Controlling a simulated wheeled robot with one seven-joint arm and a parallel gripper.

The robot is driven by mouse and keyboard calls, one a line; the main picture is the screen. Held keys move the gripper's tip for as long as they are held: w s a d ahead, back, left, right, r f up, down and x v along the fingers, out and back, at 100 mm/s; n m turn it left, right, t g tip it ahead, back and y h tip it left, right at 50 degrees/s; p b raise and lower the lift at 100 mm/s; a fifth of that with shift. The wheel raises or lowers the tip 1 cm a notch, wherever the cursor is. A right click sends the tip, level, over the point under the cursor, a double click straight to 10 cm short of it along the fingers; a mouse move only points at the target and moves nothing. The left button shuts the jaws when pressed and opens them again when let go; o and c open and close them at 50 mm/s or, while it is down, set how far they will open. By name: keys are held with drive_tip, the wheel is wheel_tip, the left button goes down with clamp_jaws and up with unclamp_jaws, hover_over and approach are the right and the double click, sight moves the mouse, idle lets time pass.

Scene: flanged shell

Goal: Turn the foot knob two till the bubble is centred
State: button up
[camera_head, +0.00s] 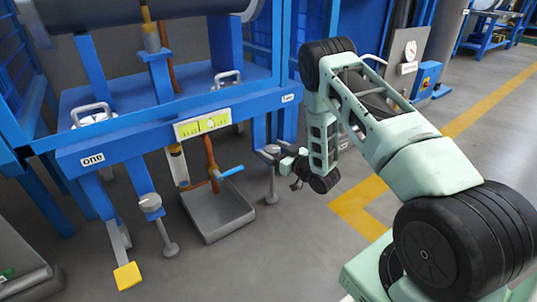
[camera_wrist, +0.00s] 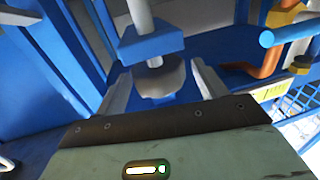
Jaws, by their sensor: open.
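Foot knob two (camera_wrist: 162,80) is a grey scalloped knob on a threaded stem below a blue bracket in the wrist view. My gripper (camera_wrist: 158,72) is open, with one pale finger on each side of the knob and a visible gap on both sides. In the head view my gripper (camera_head: 280,157) is at knob two (camera_head: 271,149), under the end of the beam marked "two" (camera_head: 288,98). The yellow-green level vial (camera_head: 202,123) is on the beam's front. Its bubble is too small to place surely. The vial is partly visible in the wrist view (camera_wrist: 272,92).
Foot knob one (camera_head: 150,203) is on the left foot, by the label "one" (camera_head: 93,160). A grey tray (camera_head: 218,212) stands on the floor under an orange-brown pipe (camera_head: 210,158) with a blue-handled valve (camera_head: 229,172), left of my gripper. The floor right of knob two's foot is clear.

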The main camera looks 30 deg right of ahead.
drive_tip(key=shift+b+x, duration=0.4)
drive_tip(key=shift+x, duration=0.9)
drive_tip(key=c, duration=1)
drive_tip(key=shift+m+h+p, duration=0.3)
drive_tip(key=shift+h+p, duration=0.05)
drive_tip(key=shift+h, duration=0.15)
drive_tip(key=m+h+p, duration=0.1)
drive_tip(key=h, duration=0.1)
drive_tip(key=m+h+p, duration=0.2)
drive_tip(key=h, duration=0.1)
drive_tip(key=shift+d+r, duration=0.1)
drive_tip(key=shift+d, duration=0.1)
drive_tip(key=shift+s+d+m+g+h+p, duration=0.15)
drive_tip(key=shift+m+g+h+p, duration=0.4)
drive_tip(key=shift+m+h, duration=0.75)
drive_tip(key=shift+d+m+g+h+p, duration=0.25)
drive_tip(key=shift+m+h+p, duration=0.55)
drive_tip(key=shift+h, duration=0.9)
